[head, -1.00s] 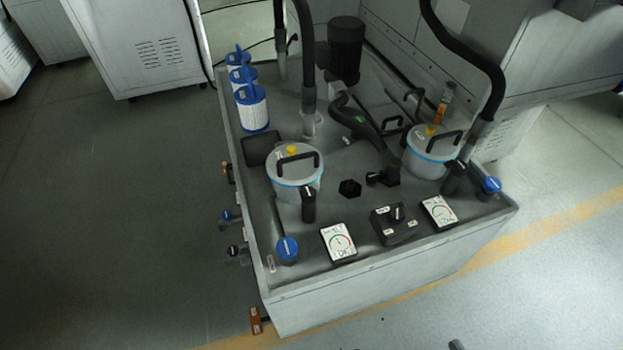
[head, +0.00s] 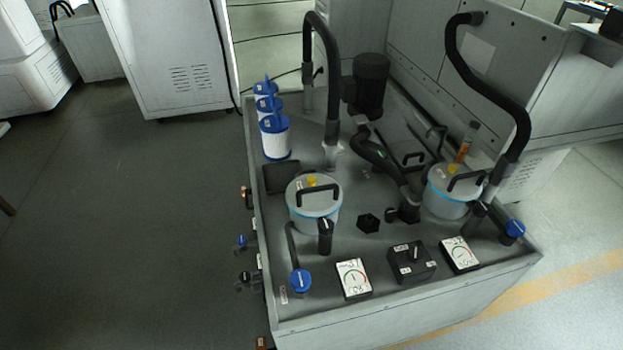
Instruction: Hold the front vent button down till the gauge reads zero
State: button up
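Two grey filter housings with blue bands and black lid handles stand on the grey tank unit. The nearer left housing (head: 314,211) has a small yellow button (head: 312,181) on its lid. The right housing (head: 446,201) has a yellow button (head: 451,168) too, partly behind its handle. A white-faced gauge (head: 354,278) stands at the front edge below the left housing; another gauge (head: 460,255) is farther right. Both dials are too small to read surely. No label marks either button as front that I can read. My gripper is not in view.
A black selector box (head: 411,262) sits between the gauges. Blue-capped valves (head: 301,281) (head: 515,229) stand near the front corners. Black hoses (head: 511,100) arch over the tank. White-and-blue filter cartridges (head: 275,137) stand at back left. The floor left (head: 130,220) is clear.

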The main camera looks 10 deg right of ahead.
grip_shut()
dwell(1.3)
